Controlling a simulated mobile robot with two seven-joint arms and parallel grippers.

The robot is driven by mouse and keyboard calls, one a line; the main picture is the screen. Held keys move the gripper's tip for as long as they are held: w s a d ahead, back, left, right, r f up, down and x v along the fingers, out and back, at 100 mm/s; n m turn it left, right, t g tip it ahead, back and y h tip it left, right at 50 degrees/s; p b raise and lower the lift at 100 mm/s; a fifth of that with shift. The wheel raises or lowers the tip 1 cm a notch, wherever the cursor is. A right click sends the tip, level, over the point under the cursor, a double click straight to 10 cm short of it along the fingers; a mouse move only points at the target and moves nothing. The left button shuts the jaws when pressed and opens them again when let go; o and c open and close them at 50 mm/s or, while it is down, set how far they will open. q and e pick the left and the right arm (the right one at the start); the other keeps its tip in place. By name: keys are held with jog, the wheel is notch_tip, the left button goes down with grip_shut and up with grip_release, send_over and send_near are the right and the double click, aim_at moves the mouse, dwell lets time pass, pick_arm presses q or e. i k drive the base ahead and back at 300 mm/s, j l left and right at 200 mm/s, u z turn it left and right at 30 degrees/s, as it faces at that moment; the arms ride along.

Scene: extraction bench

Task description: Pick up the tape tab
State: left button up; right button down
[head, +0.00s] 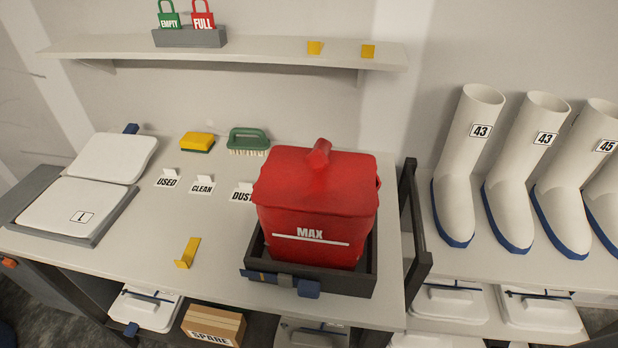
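A small yellow bent piece (187,252) stands on the bench top, left of the red bin, with one part upright and a short foot at the front. It may be the tape tab, but I cannot tell for sure. Blue strap-like pieces (308,288) show at the front of the dark tray under the bin; I cannot tell whether one is tape. Neither of my grippers shows in the head view.
The red bin (318,208), marked MAX, sits in a dark tray (352,284). Label stands USED (167,180), CLEAN (202,186) and DUST line up behind the yellow piece. A sponge (197,142) and green brush (248,139) lie behind. Bench around the yellow piece is clear.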

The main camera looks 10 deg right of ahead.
aim_at(193, 245)
jog(key=j+z, duration=0.2)
jog(key=j, duration=0.25)
jog(key=k+j+z, duration=0.25)
jog(key=j, duration=0.15)
jog(key=j+z, duration=0.2)
jog(key=j, duration=0.2)
jog(key=k+j+z, duration=0.25)
jog(key=j, duration=0.15)
jog(key=j+z, duration=0.2)
jog(key=j, duration=0.15)
jog(key=k, duration=0.05)
